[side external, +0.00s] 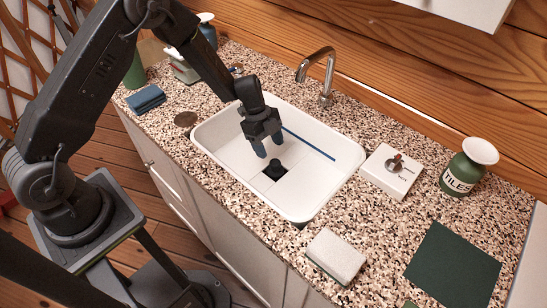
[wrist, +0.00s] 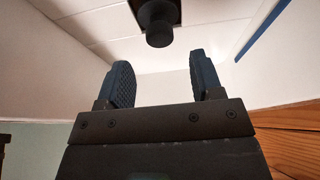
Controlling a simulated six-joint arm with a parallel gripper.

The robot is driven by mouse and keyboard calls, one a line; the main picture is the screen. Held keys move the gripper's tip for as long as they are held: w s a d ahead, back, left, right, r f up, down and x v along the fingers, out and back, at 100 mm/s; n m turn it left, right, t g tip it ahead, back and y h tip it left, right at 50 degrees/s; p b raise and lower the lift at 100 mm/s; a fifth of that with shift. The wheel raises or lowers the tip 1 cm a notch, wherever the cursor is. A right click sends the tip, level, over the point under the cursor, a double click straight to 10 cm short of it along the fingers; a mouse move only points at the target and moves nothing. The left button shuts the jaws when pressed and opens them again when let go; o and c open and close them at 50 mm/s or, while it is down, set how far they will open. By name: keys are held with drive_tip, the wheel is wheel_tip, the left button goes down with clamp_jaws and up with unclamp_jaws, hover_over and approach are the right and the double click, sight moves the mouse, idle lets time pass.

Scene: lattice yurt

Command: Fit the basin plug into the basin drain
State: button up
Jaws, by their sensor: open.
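The basin plug (side external: 274,170) is black with a round knob on top. It stands upright on the white basin's (side external: 215,148) floor, over a dark square patch where the basin drain seems to be; the drain opening itself is hidden under it. How deep the plug sits cannot be told. In the wrist view the plug (wrist: 158,24) shows at the top, beyond the fingers and cut by the frame edge. My gripper (side external: 267,145) is inside the basin, open and empty, its blue fingertips a little above and behind the plug. Its parted fingers also show in the wrist view (wrist: 160,80).
A metal tap (side external: 328,72) rises behind the basin. A blue strip (side external: 310,143) lies along the basin. A white box with a knob (side external: 378,180), a green bottle (side external: 462,175), a sponge (side external: 335,255) and a dark green mat (side external: 453,265) are on the right.

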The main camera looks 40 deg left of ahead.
drive_tip(key=s+r+n+t+y, duration=0.1)
drive_tip(key=s+r+n, duration=0.35)
drive_tip(key=r, duration=0.75)
drive_tip(key=s+r+n+t+y, duration=0.1)
drive_tip(key=s+r+n, duration=0.3)
drive_tip(key=r, duration=0.8)
drive_tip(key=s+a+r+n+t+y, duration=0.1)
drive_tip(key=s+r+n, duration=0.2)
drive_tip(key=s, duration=0.5)
drive_tip(key=s+a+r+n+t+y, duration=0.1)
drive_tip(key=s+r+n, duration=0.3)
drive_tip(key=s, duration=0.5)
drive_tip(key=shift+a+n+t, duration=0.3)
drive_tip(key=shift+n+t, duration=0.5)
drive_tip(key=shift+n, duration=0.45)
drive_tip(key=shift+c, duration=0.3)
